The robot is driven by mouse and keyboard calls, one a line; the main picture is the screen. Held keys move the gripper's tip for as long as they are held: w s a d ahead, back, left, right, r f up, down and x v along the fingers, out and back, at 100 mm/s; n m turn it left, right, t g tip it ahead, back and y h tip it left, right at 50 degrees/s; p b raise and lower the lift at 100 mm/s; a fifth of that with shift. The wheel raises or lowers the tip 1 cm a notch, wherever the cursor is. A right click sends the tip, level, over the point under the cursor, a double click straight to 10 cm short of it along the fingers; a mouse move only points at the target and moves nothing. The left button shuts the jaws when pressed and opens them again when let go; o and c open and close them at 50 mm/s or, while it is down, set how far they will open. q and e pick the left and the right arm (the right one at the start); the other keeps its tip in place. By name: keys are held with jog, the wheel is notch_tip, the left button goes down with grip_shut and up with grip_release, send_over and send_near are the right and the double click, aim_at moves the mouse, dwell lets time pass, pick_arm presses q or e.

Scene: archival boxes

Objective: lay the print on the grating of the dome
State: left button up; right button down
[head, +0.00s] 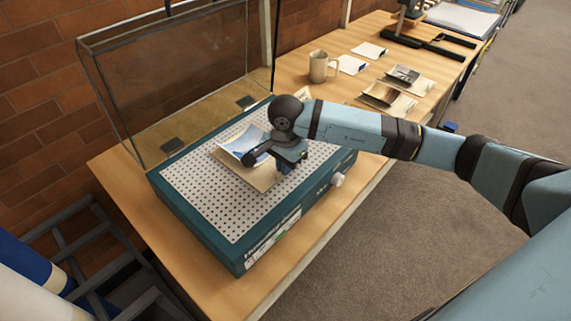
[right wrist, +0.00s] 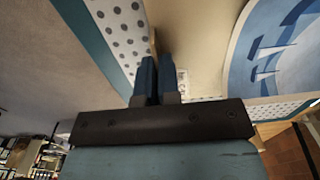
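The print (head: 243,143), a curled sheet with a blue and white picture on a tan backing, is over the right part of the grating. Its picture also shows in the right wrist view (right wrist: 285,50). The white perforated grating (head: 210,212) tops the teal base of the dome, whose clear lid (head: 185,85) stands open behind. My right gripper (head: 290,160) is at the print's right edge. In the right wrist view its blue fingers (right wrist: 157,75) are close together at the tan edge, apparently pinching it. I cannot tell whether the print touches the grating. My left gripper is out of view.
A metal jug (head: 319,67), white cards (head: 350,65) and small prints on mounts (head: 388,94) stand farther along the wooden bench. A knob (head: 337,179) sticks out of the base's front. A brick wall is behind; a dark rack (head: 85,245) is at lower left.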

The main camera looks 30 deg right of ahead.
jog(key=shift+f, duration=0.1)
jog(key=c, duration=1.8)
grip_release()
jog(key=shift+f, duration=0.1)
jog(key=o, duration=0.5)
jog(key=shift+c, duration=0.2)
jog(key=shift+r, duration=0.45)
notch_tip(320, 180, up, 12)
jog(key=shift+f+b, duration=0.2)
jog(key=shift+b, duration=0.2)
